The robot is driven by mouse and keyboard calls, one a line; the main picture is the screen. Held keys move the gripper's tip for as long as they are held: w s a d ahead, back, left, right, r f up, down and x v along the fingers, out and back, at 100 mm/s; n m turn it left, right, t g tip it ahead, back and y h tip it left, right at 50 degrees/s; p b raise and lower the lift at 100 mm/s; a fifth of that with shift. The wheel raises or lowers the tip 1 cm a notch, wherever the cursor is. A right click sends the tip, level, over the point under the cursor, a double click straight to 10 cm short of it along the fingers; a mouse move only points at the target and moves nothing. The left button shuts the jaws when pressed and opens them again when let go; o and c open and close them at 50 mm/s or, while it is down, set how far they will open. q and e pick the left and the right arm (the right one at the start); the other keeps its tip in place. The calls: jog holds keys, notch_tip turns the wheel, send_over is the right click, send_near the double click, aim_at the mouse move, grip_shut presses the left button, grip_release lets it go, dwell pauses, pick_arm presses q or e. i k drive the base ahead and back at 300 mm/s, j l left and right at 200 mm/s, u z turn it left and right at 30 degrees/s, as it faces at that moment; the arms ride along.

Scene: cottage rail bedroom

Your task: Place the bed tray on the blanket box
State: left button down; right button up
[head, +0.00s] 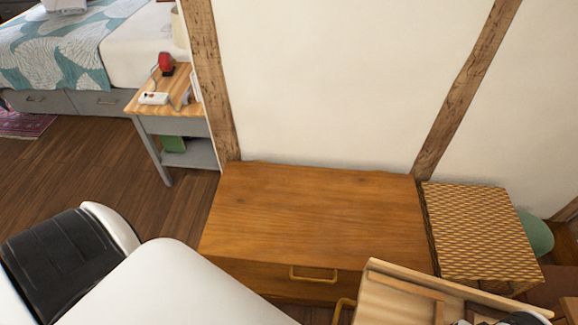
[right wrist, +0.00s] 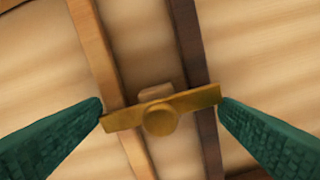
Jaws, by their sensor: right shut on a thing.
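The bed tray (head: 398,302) is a light wooden tray with raised edges, tilted at the bottom right of the head view and partly cut off by the frame. A brass handle (head: 343,310) shows at its left end. In the right wrist view, my right gripper (right wrist: 160,108) has its green fingers shut on the two ends of a brass handle (right wrist: 196,99) on the tray's pale wood (right wrist: 240,30). The blanket box (head: 315,215), a low brown wooden chest with a brass front pull, stands against the wall. Its lid is closed and bare. My left gripper is out of view.
A woven wicker box (head: 480,230) stands close against the blanket box's right side, with a green round object (head: 537,236) beyond it. A nightstand (head: 172,125) with small items and a bed (head: 85,50) are at the upper left.

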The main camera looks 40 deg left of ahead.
aim_at(291, 218)
jog(key=i+l+u, duration=0.1)
jog(key=u, duration=0.3)
jog(key=l+u, duration=0.1)
jog(key=u, duration=0.25)
jog(key=i+l+u, duration=0.1)
jog(key=u, duration=0.3)
jog(key=l+u, duration=0.25)
jog(key=u, duration=0.15)
jog(key=i+l+u, duration=0.1)
jog(key=u, duration=0.25)
jog(key=i+l+u, duration=0.1)
jog(key=l+u, duration=0.5)
jog(key=u, duration=0.15)
